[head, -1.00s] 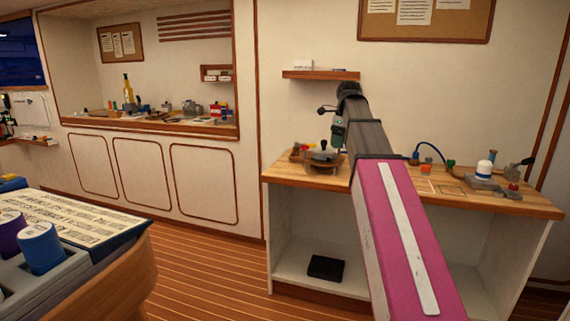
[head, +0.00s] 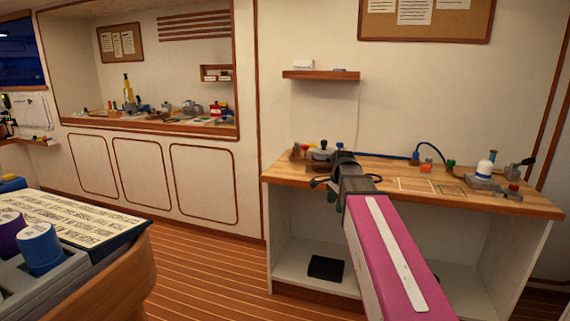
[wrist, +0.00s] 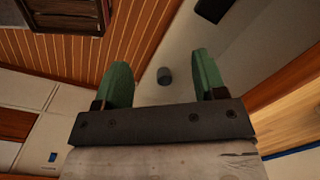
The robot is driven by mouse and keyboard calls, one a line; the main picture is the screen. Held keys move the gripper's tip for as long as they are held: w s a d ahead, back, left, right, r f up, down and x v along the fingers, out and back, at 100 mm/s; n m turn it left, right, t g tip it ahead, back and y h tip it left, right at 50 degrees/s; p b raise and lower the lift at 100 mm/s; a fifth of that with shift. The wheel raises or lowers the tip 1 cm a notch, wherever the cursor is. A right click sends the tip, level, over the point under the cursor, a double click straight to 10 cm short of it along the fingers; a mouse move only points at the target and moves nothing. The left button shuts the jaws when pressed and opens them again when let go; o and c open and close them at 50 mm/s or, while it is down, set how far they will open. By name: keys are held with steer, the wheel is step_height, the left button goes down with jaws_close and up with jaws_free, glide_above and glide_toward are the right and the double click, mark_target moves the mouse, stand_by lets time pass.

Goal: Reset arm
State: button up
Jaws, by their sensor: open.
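My arm reaches forward toward the wooden workbench at the right in the head view. My gripper (wrist: 161,63) shows two green fingers standing well apart, with nothing held between them. In the head view the gripper (head: 332,192) is small and partly hidden by my arm, in front of the bench's front edge. A small dark grey cylinder (wrist: 164,75) shows beyond the gap between the fingers in the wrist view, apart from both fingers.
A wall shelf (head: 305,75) hangs above. A grey rack (head: 60,272) stands at left.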

steer(key=s+f+n, duration=0.7)
steer(key=s+f, duration=0.1)
steer(key=f, duration=0.3)
steer(key=s+f+n, duration=0.7)
steer(key=s+f, duration=0.1)
steer(key=f, duration=0.4)
steer(key=shift+a+h, duration=0.2)
steer(key=shift+h, duration=0.1)
